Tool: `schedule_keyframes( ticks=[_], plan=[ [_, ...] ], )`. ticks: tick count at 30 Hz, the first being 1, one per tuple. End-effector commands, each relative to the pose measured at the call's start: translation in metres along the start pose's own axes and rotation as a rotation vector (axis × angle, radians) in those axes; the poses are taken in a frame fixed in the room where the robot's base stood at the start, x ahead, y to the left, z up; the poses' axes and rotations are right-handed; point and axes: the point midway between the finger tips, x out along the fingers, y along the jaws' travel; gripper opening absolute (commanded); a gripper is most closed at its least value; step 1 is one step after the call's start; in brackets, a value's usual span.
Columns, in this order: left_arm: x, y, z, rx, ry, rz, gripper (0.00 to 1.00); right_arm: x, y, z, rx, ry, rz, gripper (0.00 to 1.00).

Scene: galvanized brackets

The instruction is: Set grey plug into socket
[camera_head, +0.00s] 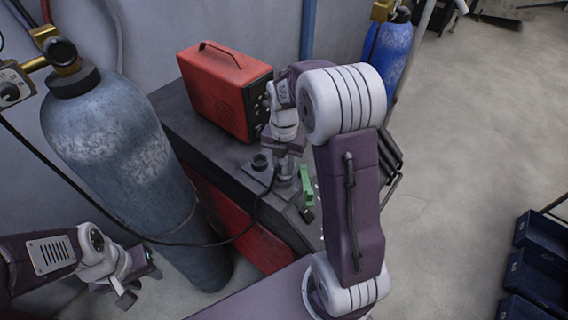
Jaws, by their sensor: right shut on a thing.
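My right gripper (284,152) reaches down over the dark bench from the right and is shut on a small grey part, which looks like the grey plug (285,178). The gripper and arm partly hide it. A dark plate with a round, raised black ring (260,161), which may be the socket, lies on the bench just left of the gripper. I cannot tell whether the plug touches the bench. My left gripper (139,286) is low at the left, empty, with its fingers apart, far from the bench.
A red machine (225,92) stands on the dark bench (182,122). A green piece (306,186) is right of the plug. A black cable (150,238) runs past the large grey cylinder (115,150) toward the bench. Blue crates (540,270) stand at the right; floor between is clear.

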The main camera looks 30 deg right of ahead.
Motion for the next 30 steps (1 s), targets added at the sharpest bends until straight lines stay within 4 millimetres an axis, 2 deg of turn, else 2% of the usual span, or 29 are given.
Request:
schedule_keyframes(
  ticks=[8,9,12,20,23,30],
  plan=[
    [0.008,0.000,0.001,0.000,0.000,0.000,0.36,0.011,0.000,0.000,0.000,0.000,0.000,0.00],
    [0.008,0.000,0.001,0.000,0.000,0.000,0.36,0.011,0.000,0.000,0.000,0.000,0.000,0.33],
    [0.007,0.000,0.001,0.000,0.000,0.000,0.36,0.010,0.000,0.000,0.000,0.000,0.000,0.56],
    [0.007,0.000,0.001,0.000,0.000,0.000,0.36,0.010,0.000,0.000,0.000,0.000,0.000,0.56],
    [0.009,0.000,0.001,0.000,0.000,0.000,0.36,0.004,0.001,0.001,0.000,-0.002,0.002,0.56],
    [0.016,0.000,0.002,0.000,0.000,0.000,0.36,-0.046,0.001,0.001,0.000,-0.006,0.004,0.56]
  ],
)
